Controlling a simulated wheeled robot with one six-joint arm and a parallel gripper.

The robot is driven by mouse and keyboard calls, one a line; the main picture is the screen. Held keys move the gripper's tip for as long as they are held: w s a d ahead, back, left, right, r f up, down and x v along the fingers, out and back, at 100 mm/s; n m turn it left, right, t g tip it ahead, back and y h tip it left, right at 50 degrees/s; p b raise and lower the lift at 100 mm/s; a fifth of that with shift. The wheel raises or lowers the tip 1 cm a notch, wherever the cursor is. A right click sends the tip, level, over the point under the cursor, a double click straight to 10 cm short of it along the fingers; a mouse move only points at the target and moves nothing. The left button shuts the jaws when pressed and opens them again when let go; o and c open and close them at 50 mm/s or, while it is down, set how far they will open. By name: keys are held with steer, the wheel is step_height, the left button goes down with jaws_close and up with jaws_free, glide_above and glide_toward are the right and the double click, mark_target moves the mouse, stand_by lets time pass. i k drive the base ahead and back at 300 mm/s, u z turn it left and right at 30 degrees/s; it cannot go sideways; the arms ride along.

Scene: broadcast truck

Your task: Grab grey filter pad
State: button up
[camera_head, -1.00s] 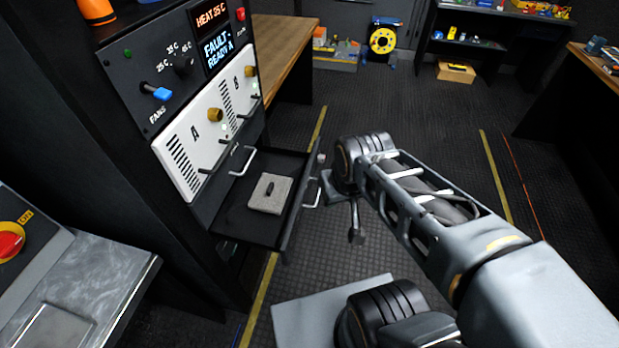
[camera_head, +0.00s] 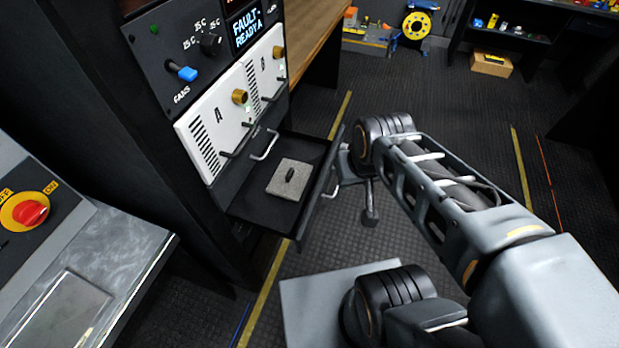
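The grey filter pad (camera_head: 281,188) lies flat in an open black drawer (camera_head: 256,211) at the bottom of the equipment rack. It is a square, rough-looking pad with a small dark upright grip on top. My gripper (camera_head: 370,216) seems to be the dark part pointing down at the end of my arm, to the right of the drawer front and apart from the pad.
Above the drawer is a white panel (camera_head: 207,148) marked A and B with brass knobs. A metal bench with a red rotary switch (camera_head: 30,213) stands at left. A wooden table (camera_head: 318,35) is behind. The floor right of the drawer is clear beyond my arm.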

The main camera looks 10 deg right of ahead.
mark_target(289, 181)
steer(key=z, duration=1.2)
steer(key=i, duration=1.95)
steer(key=u, duration=4.2)
